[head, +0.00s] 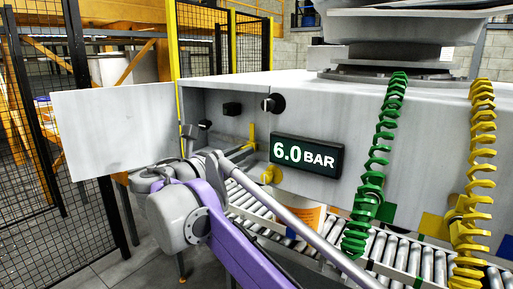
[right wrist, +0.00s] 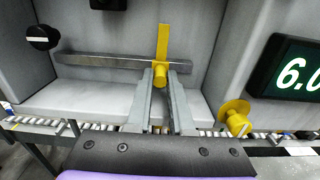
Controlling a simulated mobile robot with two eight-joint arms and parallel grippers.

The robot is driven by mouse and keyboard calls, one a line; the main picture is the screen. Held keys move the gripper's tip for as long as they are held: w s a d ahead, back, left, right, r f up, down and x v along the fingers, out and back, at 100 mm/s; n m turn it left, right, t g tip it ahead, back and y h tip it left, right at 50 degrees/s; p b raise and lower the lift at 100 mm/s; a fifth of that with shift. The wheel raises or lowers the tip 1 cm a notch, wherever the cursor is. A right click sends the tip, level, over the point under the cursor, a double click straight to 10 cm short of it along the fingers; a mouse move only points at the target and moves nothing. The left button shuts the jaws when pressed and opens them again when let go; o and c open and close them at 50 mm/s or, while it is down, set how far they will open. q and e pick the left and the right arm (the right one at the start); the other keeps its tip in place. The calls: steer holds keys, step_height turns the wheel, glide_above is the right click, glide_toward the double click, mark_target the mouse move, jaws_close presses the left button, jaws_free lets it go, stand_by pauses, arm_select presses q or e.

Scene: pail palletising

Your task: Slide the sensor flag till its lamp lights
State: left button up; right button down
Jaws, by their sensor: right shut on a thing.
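The yellow sensor flag (right wrist: 163,42) stands upright on a grey horizontal rail (right wrist: 100,61) inside the open cabinet. My right gripper (right wrist: 160,82) is shut on the flag's yellow knob, one finger on each side. In the head view the flag (head: 252,134) shows as a small upright yellow strip, with my right gripper (head: 246,150) at it, partly hidden by my arm. A dark box (head: 232,108) sits on the cabinet's back wall above the rail; I cannot tell whether it is the lamp. I see no lit lamp. My left gripper is out of view.
The cabinet door (head: 115,128) stands open at the left. A pressure display (head: 306,155) reads 6.0 BAR beside the opening, with a yellow fitting (right wrist: 235,118) close to the gripper. A roller conveyor (head: 400,262) runs below. Green (head: 374,180) and yellow (head: 474,180) coiled hoses hang at the right.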

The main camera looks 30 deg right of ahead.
steer(key=shift+w+a, duration=0.25)
steer(key=shift+w, duration=0.3)
stand_by(0.5)
steer(key=c, duration=0.7)
jaws_free()
steer(key=v, duration=0.9)
steer(key=s+d+f+m+g+y, duration=0.15)
steer(key=s+f+m+y, duration=0.3)
steer(key=f, duration=0.75)
steer(key=s+d+f+m+g+y, duration=0.15)
steer(key=s+f+m+y, duration=0.3)
steer(key=f, duration=0.85)
steer(key=s+a+f+m+y, duration=0.2)
steer(key=s+f+m, duration=0.2)
steer(key=f, duration=0.2)
steer(key=s+a+f+m+t+y, duration=0.1)
steer(key=s+a+f+m+y, duration=0.1)
steer(key=f, duration=0.5)
steer(key=s+a+f+m+t+y+b, duration=0.1)
steer(key=s+a+f+m+y, duration=0.2)
steer(key=s+f+m, duration=0.3)
steer(key=shift+f+m+y, duration=0.3)
steer(key=shift+f+m, duration=0.4)
